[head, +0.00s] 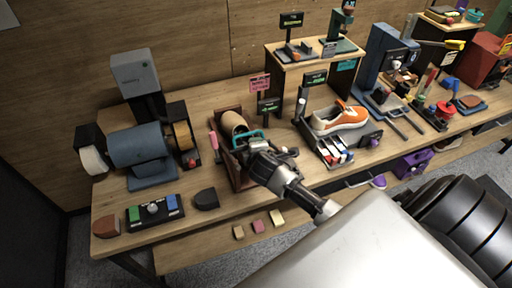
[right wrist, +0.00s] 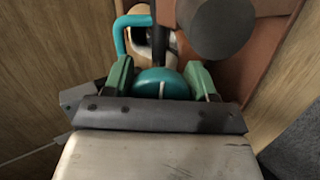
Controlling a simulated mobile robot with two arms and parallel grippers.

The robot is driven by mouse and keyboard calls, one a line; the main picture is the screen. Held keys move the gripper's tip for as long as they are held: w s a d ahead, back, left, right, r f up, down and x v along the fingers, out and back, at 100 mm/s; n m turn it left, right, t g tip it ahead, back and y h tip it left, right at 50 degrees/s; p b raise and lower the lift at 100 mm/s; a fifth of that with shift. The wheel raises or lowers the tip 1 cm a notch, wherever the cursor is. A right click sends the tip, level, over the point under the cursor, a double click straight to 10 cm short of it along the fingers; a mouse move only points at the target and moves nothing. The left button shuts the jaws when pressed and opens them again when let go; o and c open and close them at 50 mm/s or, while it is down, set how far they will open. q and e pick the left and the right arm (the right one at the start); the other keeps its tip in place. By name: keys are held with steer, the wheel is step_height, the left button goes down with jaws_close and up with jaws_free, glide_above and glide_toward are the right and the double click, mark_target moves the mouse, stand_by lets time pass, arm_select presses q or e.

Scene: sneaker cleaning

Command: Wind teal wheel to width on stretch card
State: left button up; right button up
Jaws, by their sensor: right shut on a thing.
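The teal wheel (right wrist: 162,83) is a rounded knob with a pale line on it, seen in the right wrist view. My right gripper (right wrist: 161,80) is shut on it, one green finger on each side. In the head view my right gripper (head: 256,148) reaches the shoe stretcher (head: 221,158), a brown tray holding a tan last (head: 233,122), and hides the wheel. A teal handle (head: 249,135) shows just beyond the gripper. A small black sign with green text (head: 268,105) and a pink card (head: 260,83) stand behind; their writing is too small to read. My left gripper is not in view.
A blue-grey buffing machine (head: 138,147) stands left of the stretcher. An orange and white sneaker (head: 341,118) sits to the right, behind a rack of small tools (head: 333,152). A dark block (head: 206,198) lies front left.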

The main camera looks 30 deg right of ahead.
steer(key=m, duration=0.2)
steer(key=m+p, duration=0.1)
steer(key=m, duration=0.1)
steer(key=shift+s+f+m+g+y, duration=0.1)
steer(key=shift+f+m+g+y, duration=0.05)
steer(key=shift+m+g+y, duration=0.2)
stand_by(0.4)
steer(key=o, duration=0.9)
steer(key=b+v, duration=0.1)
steer(key=v, duration=1)
steer(key=shift+f, duration=0.1)
